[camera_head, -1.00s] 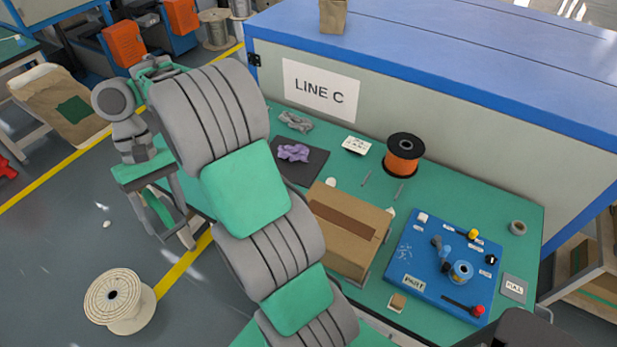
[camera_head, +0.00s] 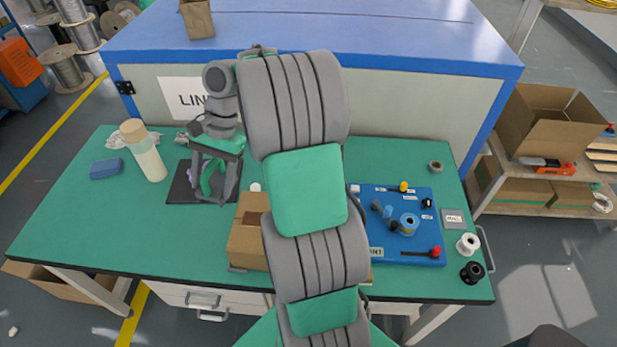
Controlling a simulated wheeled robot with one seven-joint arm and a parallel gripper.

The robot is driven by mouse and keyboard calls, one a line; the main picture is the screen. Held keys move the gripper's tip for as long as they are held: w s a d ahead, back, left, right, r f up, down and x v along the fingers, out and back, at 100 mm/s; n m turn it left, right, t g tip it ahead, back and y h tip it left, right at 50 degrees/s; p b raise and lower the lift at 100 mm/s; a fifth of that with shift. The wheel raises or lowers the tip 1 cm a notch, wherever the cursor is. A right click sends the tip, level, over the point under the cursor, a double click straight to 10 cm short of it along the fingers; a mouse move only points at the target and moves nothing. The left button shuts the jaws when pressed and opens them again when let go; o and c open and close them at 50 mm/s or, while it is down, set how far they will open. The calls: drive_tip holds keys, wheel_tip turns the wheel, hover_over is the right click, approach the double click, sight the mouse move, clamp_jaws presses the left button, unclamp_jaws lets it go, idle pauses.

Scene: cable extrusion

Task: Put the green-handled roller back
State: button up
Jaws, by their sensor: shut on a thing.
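My gripper (camera_head: 212,192) is over the dark mat (camera_head: 176,193) on the left half of the green table (camera_head: 85,225). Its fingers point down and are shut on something. A curved green piece, apparently the handle of the green-handled roller (camera_head: 209,178), shows between the fingers. The rest of the roller is hidden or too small to make out. I cannot tell whether it touches the mat. A blue board (camera_head: 378,247) with yellow-, black- and red-knobbed parts and a blue spool lies to the right, partly behind my arm.
A cardboard box (camera_head: 247,240) stands right of my gripper, partly behind my arm. A tan-capped bottle (camera_head: 148,160) and a blue block (camera_head: 106,168) stand to the left. A white spool (camera_head: 467,243) and a black spool (camera_head: 472,272) are at the right end. The table's front left is clear.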

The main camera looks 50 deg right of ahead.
drive_tip(key=s+d+f+m+t+h+b, duration=0.2)
drive_tip(key=d+f+m+t, duration=0.15)
drive_tip(key=d+m, duration=0.55)
drive_tip(key=s+d+f+m+t+h+b, duration=0.2)
drive_tip(key=d+f+m, duration=0.4)
drive_tip(key=d, duration=0.6)
drive_tip(key=shift+m, duration=0.4)
drive_tip(key=w+d+f+p, duration=0.1)
drive_tip(key=w+d+f, duration=0.1)
drive_tip(key=d, duration=0.1)
drive_tip(key=w+d+f+p, duration=0.1)
drive_tip(key=w+d+f, duration=0.2)
drive_tip(key=d, duration=0.1)
drive_tip(key=w+d+f, duration=0.2)
drive_tip(key=d+f, duration=0.1)
drive_tip(key=d, duration=0.1)
drive_tip(key=shift+w+d+f+p, duration=0.2)
drive_tip(key=shift+p, duration=0.2)
wheel_tip(320, 180, down, 3)
drive_tip(key=shift+w+d+f, duration=0.15)
drive_tip(key=shift+f, duration=0.05)
drive_tip(key=shift+f, duration=0.1)
